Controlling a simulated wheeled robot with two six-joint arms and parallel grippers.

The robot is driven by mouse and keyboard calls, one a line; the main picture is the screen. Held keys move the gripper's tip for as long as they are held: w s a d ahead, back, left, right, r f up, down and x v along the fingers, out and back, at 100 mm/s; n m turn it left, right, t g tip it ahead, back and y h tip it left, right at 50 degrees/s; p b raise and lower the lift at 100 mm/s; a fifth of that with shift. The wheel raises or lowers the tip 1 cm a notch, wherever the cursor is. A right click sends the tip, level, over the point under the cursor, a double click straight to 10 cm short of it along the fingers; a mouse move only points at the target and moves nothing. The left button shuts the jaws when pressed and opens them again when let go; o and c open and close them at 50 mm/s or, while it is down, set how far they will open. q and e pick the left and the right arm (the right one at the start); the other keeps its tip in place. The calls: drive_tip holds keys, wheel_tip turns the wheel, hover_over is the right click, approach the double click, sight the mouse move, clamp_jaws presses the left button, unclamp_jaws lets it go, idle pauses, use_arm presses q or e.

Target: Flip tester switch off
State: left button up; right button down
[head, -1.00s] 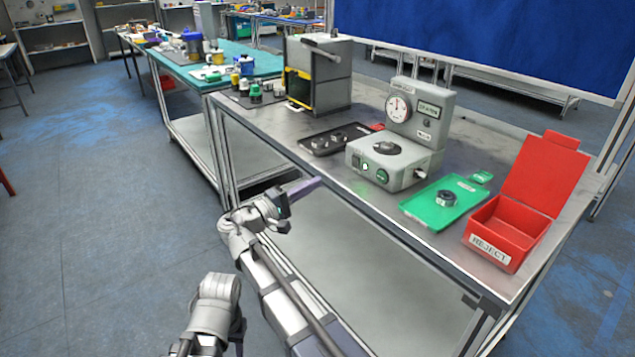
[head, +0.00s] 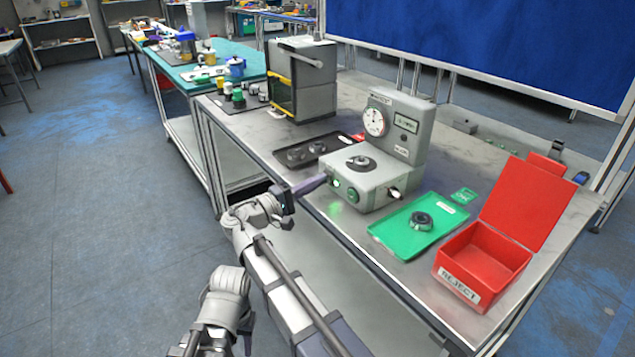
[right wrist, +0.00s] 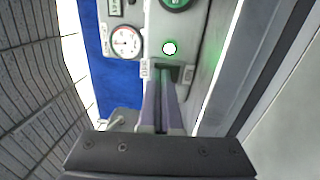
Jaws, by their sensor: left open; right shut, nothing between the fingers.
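The grey tester (head: 372,190) stands on the metal bench, with a dial gauge and display on its upright part. A green-white lamp (right wrist: 169,48) glows on its front. A dark switch recess (right wrist: 174,73) lies beside the lamp in the right wrist view; the lever's position is hard to make out. My right gripper (head: 322,180) is shut and empty, its purple fingers at the tester's front left. In the right wrist view its fingertips (right wrist: 164,88) lie at the recess; contact cannot be told. Of my left arm only upper links show; its fingers are out of frame.
A green tray (head: 390,231) with a dark ring (head: 421,220) lies right of the tester. An open red reject bin (head: 470,288) stands further right. A black tray (head: 316,139) with dark parts and a grey box (head: 318,98) are behind to the left.

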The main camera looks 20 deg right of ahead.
drive_tip(key=shift+d+r+p, duration=0.1)
drive_tip(key=shift+r+p, duration=0.15)
drive_tip(key=shift+p, duration=0.15)
drive_tip(key=y+p, duration=0.1)
drive_tip(key=p, duration=0.1)
drive_tip(key=r+g+y+p, duration=0.1)
drive_tip(key=p, duration=0.2)
drive_tip(key=shift+w+d, duration=0.2)
drive_tip(key=shift+d, duration=0.1)
drive_tip(key=shift+f, duration=0.25)
use_arm(q)
wheel_tip(320, 180, up, 5)
drive_tip(key=shift+a+r, duration=0.15)
